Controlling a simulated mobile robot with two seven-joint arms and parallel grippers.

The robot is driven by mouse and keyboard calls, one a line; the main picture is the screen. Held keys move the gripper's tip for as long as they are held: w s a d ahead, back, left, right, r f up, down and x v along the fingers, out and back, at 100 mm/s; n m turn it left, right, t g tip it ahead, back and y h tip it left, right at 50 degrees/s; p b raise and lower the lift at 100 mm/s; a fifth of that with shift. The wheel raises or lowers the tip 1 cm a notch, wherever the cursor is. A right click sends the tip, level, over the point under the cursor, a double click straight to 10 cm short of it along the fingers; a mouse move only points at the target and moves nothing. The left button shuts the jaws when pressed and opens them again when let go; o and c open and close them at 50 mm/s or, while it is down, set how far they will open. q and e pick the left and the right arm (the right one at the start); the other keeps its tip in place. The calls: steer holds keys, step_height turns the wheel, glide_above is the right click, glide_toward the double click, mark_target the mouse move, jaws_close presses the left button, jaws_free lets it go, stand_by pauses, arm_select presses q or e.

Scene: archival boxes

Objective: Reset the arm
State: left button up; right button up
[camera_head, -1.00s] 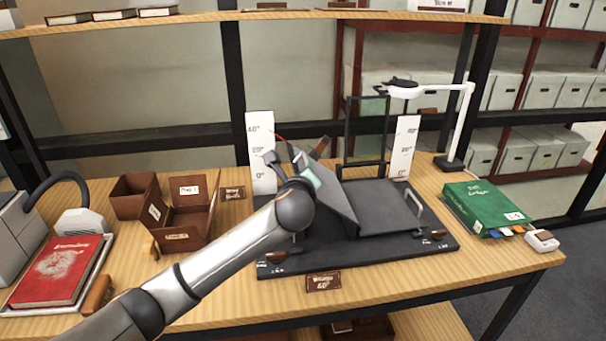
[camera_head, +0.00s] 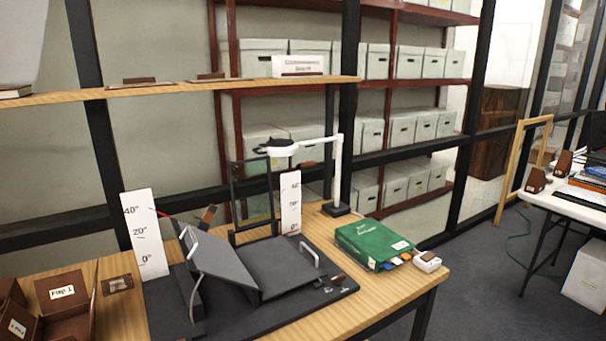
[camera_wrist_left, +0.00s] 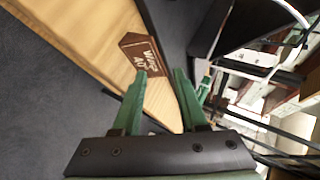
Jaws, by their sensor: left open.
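My left gripper (camera_wrist_left: 160,82) shows in the left wrist view with its two green fingers apart and nothing between them. A brown sign with white lettering (camera_wrist_left: 144,52) is on the wooden table just beyond the fingertips. The left arm does not show in the head view now. My right gripper is in neither view. In the head view a black cradle stand (camera_head: 270,265) with a tilted panel sits on the wooden table, between two white angle scales (camera_head: 146,235).
A green box (camera_head: 372,244) and a small white device (camera_head: 428,262) are at the table's right end. A white lamp (camera_head: 335,180) stands behind them. Brown boxes (camera_head: 62,292) are at the lower left. Open floor lies right of the table; a white table (camera_head: 570,200) stands beyond it.

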arm_select(q)
steer(key=s+f+n+g, duration=0.1)
steer(key=s+f+n, duration=0.6)
steer(key=s, duration=0.6)
steer(key=s+f+n+g+h, duration=0.1)
steer(key=s+f+n, duration=0.6)
steer(key=s, duration=0.5)
steer(key=shift+s+n+h, duration=0.3)
steer(key=shift+s+n, duration=0.05)
steer(key=shift+n, duration=0.25)
steer(key=shift+d, duration=0.1)
stand_by(0.5)
